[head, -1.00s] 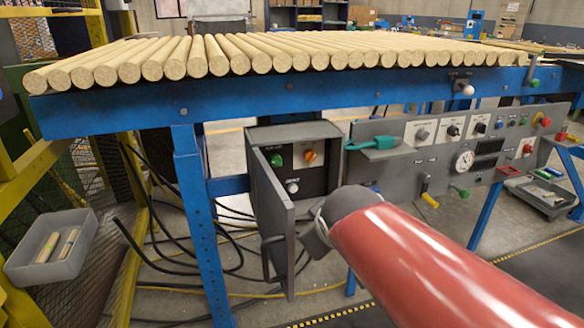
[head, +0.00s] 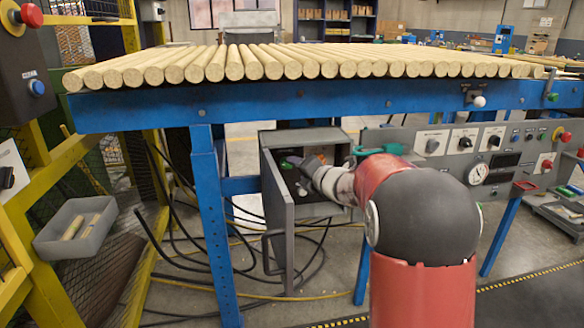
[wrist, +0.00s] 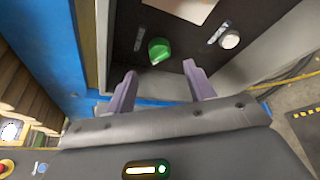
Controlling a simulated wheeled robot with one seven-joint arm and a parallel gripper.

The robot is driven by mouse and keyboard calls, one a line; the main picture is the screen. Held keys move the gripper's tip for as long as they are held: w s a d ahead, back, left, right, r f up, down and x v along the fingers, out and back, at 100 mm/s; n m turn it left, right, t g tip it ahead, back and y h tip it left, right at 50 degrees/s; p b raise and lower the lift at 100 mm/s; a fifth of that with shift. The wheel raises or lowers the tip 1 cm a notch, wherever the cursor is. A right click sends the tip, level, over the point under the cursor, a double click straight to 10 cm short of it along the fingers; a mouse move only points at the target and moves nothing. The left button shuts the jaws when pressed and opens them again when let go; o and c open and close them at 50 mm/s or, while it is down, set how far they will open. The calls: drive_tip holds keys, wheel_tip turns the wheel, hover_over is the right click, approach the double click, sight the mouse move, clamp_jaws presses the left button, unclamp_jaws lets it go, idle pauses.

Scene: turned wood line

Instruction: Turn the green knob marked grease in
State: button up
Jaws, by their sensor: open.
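The green knob (wrist: 159,50) sits on the dark panel inside an open grey box (head: 300,139) under the blue table beam. In the wrist view a slot-like label beside the knob is too small to read. My gripper (wrist: 158,78) is open and empty, its two purple fingers apart, with the knob ahead of them and between their lines. The fingers do not touch the knob. In the head view my arm reaches into the box opening, and the knob shows only in part behind my gripper (head: 293,162).
The box's grey door (head: 278,225) stands open at the left of my arm. A white knob (wrist: 229,40) is right of the green one. A control panel (head: 440,150) is to the right. Wooden rods (head: 300,62) lie on the table above. Cables hang below.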

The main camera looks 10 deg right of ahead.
sight(289, 166)
drive_tip(key=p+x, duration=0.1)
drive_tip(key=x, duration=0.5)
drive_tip(key=shift+c, duration=0.4)
drive_tip(key=c, duration=0.9)
drive_tip(key=shift+f, duration=0.1)
